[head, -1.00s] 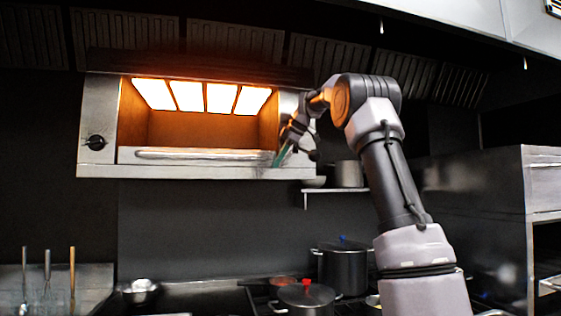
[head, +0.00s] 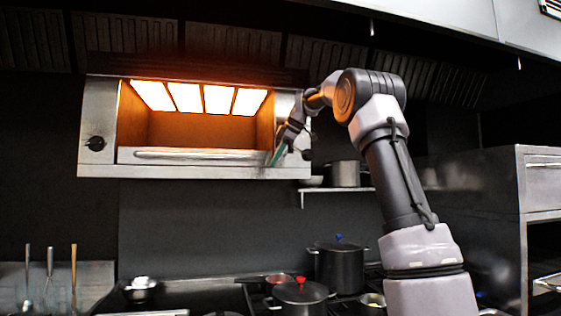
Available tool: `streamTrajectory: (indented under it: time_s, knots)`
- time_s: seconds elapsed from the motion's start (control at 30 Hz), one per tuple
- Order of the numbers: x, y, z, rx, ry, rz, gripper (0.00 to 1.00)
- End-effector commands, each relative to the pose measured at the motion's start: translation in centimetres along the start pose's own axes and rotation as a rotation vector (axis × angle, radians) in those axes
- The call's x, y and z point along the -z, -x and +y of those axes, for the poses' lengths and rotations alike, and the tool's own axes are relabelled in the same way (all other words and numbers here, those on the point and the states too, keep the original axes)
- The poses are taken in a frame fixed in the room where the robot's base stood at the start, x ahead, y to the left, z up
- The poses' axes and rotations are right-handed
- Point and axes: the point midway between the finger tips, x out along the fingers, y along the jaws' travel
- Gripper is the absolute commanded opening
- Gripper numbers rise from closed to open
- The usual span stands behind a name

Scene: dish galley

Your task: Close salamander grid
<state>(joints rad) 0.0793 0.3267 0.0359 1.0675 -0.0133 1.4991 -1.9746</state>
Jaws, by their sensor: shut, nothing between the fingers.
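The salamander (head: 290,172) is a wall-mounted steel grill box with glowing orange-white heating panels at the top of its open cavity. Its grid (head: 237,158) shows at the cavity's lower front edge as a steel front with a long horizontal bar handle (head: 190,154). The grid looks nearly level with the housing, but I cannot tell how far it stands out. My gripper (head: 276,158) is shut and empty, at the right end of the grid front. Whether it touches the front is not clear.
A round black knob (head: 96,143) is on the salamander's left panel. A small shelf (head: 340,190) with a pot (head: 345,173) is right of my gripper. Below, a red-knobbed pot (head: 300,293) and a tall dark pot (head: 341,266) stand on the stove.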

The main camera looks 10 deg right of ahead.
Motion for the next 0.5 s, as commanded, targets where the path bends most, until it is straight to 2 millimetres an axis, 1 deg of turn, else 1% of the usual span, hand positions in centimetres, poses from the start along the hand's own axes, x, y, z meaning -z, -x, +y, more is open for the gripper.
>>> streamTrajectory:
  time_s: [0.27,0.5]
  knots:
    - [0.1,4.0,-0.1,0.000,-0.002,-0.001,0.00]
    - [0.1,8.0,-0.1,0.001,-0.002,-0.001,0.00]
